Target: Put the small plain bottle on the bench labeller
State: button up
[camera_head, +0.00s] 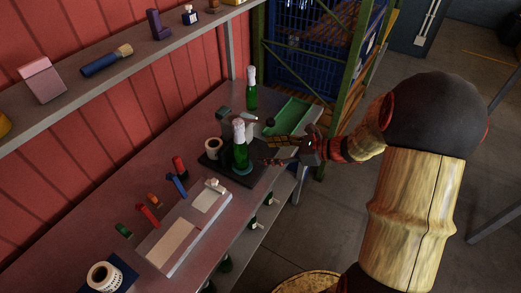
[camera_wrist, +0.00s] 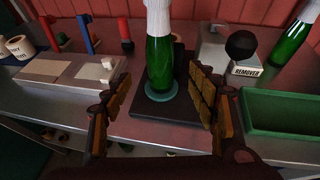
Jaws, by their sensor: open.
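A small green bottle with a white foil top (camera_head: 240,152) stands upright on a teal disc on the black base of what looks like the bench labeller (camera_head: 243,180). No label shows on the side of the bottle I see. In the wrist view the bottle (camera_wrist: 160,60) is upright at the centre, on the teal disc of the black base (camera_wrist: 180,125); its top is cut off. My gripper (camera_head: 272,152) is open, to the right of the bottle. In the wrist view its fingers (camera_wrist: 160,100) are spread wide, left and right of the bottle, with gaps to it.
Another green bottle (camera_head: 251,95) stands farther back, near a green tray (camera_head: 290,118) and a block marked REMOVER (camera_wrist: 246,70) under a black ball. Left are a pale plate fixture (camera_head: 170,245), coloured small tools (camera_head: 176,184) and a roll (camera_head: 104,275). A shelf runs above.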

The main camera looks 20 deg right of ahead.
jog(key=s+a+r+n+g+h, duration=0.2)
jog(key=s+a+r+n+g, duration=0.4)
jog(key=s+a+n, duration=0.55)
jog(key=s+d+r+n+t+h, duration=0.1)
jog(key=s+d+r+n+h, duration=0.1)
jog(key=n, duration=0.5)
jog(key=s+d+r+n+t+h, duration=0.1)
jog(key=s+r+n+h, duration=0.4)
jog(key=s+n, duration=0.3)
jog(key=shift+s+d+r+h, duration=0.2)
jog(key=shift+s+d+h, duration=0.2)
jog(key=shift+s, duration=0.25)
